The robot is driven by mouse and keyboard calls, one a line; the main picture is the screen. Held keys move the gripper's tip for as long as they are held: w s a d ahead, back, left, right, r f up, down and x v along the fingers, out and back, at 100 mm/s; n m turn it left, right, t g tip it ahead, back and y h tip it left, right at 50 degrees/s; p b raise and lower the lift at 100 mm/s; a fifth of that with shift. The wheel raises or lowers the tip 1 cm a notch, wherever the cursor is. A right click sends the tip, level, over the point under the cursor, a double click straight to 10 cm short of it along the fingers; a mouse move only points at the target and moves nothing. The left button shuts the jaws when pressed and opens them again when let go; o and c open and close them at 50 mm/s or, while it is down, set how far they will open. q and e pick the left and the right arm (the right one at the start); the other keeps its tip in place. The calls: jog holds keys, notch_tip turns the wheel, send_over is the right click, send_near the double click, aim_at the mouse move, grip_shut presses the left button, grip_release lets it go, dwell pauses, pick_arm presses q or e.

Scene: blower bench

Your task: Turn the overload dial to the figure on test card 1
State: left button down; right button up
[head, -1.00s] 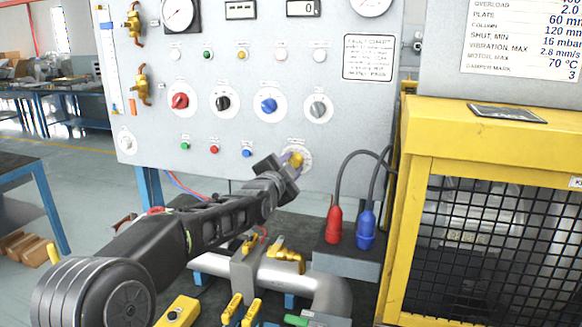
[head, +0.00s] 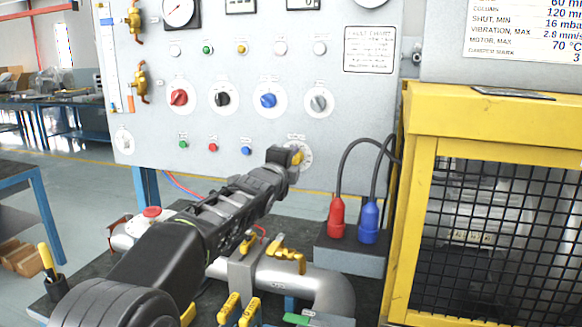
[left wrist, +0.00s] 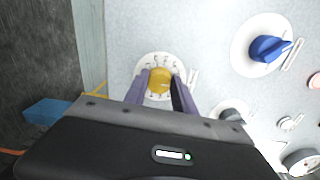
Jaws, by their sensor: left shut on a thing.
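The yellow dial knob (head: 297,156) sits on a round white scale at the lower right of the grey panel. In the left wrist view the knob (left wrist: 160,80) lies between my two fingers, in the middle of its marked white disc. My left gripper (head: 290,160) is shut on this knob. The gripper partly covers the scale in the head view, and its figures are too small to read. A white card (head: 522,30) at the upper right lists values such as 60 mm, 16 mbar and 70 °C. Its top lines are cut off. My right gripper is not in view.
Red, black, blue and grey knobs (head: 268,99) sit in a row above. A red plug (head: 336,217) and a blue plug (head: 368,222) stand right of my gripper. A yellow mesh cage (head: 490,130) fills the right side. Pipes with yellow-handled valves (head: 287,254) lie below.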

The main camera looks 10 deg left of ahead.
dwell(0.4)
pick_arm(q)
jog(key=c, duration=1)
grip_release()
jog(key=shift+c, duration=0.2)
jog(key=shift+s, duration=0.15)
jog(key=s+b, duration=0.4)
jog(key=s, duration=0.3)
jog(key=shift+s+a+r+b, duration=0.15)
jog(key=shift+s+a+b, duration=0.05)
jog(key=shift+s+b, duration=0.1)
